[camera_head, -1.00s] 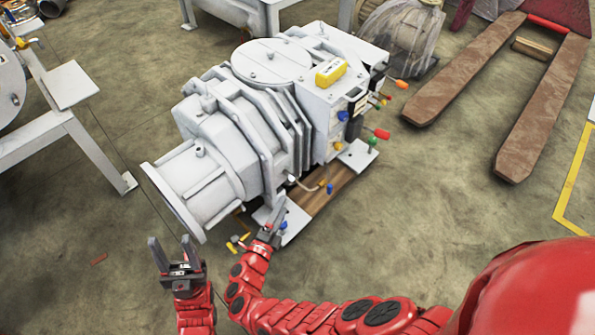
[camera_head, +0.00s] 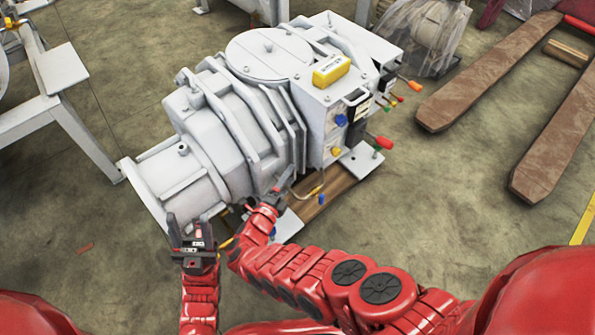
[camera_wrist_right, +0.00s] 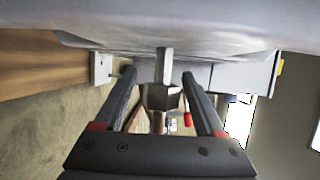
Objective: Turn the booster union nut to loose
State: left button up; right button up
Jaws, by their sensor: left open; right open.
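The white-grey vacuum pump machine (camera_head: 220,120) stands on a wooden pallet base. In the right wrist view a grey hexagonal nut (camera_wrist_right: 162,98) sits on a thin vertical metal pipe (camera_wrist_right: 164,65) under the pale machine body. I take it for the booster union nut; I cannot make it out in the head view. My right gripper (camera_wrist_right: 160,80) is open, with its fingers either side of the nut and gaps showing. In the head view my right gripper (camera_head: 276,196) is low at the machine's near side, partly hidden. My left gripper (camera_head: 190,226) is open and empty near the round flange.
A yellow box (camera_head: 332,72) sits on top of the machine. Coloured knobs, such as a red one (camera_head: 384,142), stick out at its right end. A brown pallet-truck fork (camera_head: 480,85) lies at the right. A white metal frame (camera_head: 60,85) stands at the left.

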jog(key=shift+w+d, duration=0.2)
jog(key=shift+w, duration=0.1)
grip_shut()
dwell(0.5)
